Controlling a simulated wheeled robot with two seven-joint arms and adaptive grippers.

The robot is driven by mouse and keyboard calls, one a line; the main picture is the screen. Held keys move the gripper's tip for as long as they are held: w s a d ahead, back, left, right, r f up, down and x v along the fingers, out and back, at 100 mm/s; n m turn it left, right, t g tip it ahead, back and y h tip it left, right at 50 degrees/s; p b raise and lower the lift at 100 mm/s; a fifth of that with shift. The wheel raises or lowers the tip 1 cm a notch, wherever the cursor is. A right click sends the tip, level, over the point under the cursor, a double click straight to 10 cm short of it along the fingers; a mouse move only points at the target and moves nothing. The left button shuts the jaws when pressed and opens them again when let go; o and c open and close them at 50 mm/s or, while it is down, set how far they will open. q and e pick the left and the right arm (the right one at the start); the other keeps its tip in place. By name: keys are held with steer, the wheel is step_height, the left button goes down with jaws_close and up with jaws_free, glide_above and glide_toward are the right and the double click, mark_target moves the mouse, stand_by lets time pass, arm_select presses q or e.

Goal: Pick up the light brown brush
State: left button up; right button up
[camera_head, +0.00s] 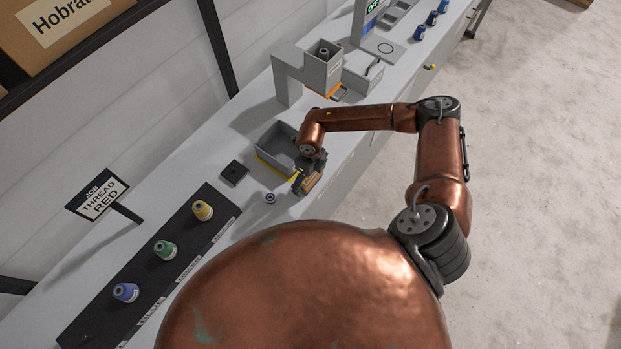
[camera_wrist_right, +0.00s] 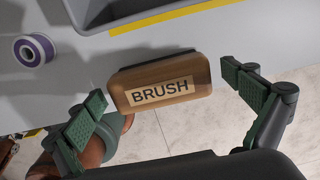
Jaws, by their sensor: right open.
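The light brown brush (camera_wrist_right: 160,82) is a wooden block with a label reading BRUSH. In the right wrist view it lies between the two open green-padded fingers of my right gripper (camera_wrist_right: 170,100), with gaps on both sides. In the head view the brush (camera_head: 311,182) lies on the grey bench near its front edge, just beside the grey bin, and my right gripper (camera_head: 306,172) is directly over it, partly hiding it. My left gripper is not in view.
A grey bin (camera_head: 265,163) with a yellow strip stands beside the brush. A small purple-and-white spool (camera_head: 270,198) is close by. A dark rack (camera_head: 100,308) holds yellow, green and blue thread cones. A grey machine (camera_head: 322,68) stands farther along. The bench edge drops to the floor.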

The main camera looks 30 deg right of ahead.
steer(key=shift+c, duration=0.4)
steer(key=c, duration=1.2)
steer(key=shift+r, duration=0.45)
step_height(320, 180, up, 2)
steer(key=shift+s+r+b, duration=0.1)
steer(key=shift+r+b, duration=0.1)
steer(key=shift+b, duration=0.25)
steer(key=s+a+r+b, duration=0.1)
steer(key=s+r, duration=0.2)
steer(key=s, duration=0.1)
steer(key=s+a+r+b, duration=0.1)
steer(key=s+a+r, duration=0.1)
steer(key=s+r, duration=0.1)
steer(key=s+a+r+b, duration=0.1)
steer(key=s+r+b, duration=0.1)
steer(key=s, duration=0.4)
steer(key=shift+a+r, duration=0.25)
steer(key=shift+r, duration=0.55)
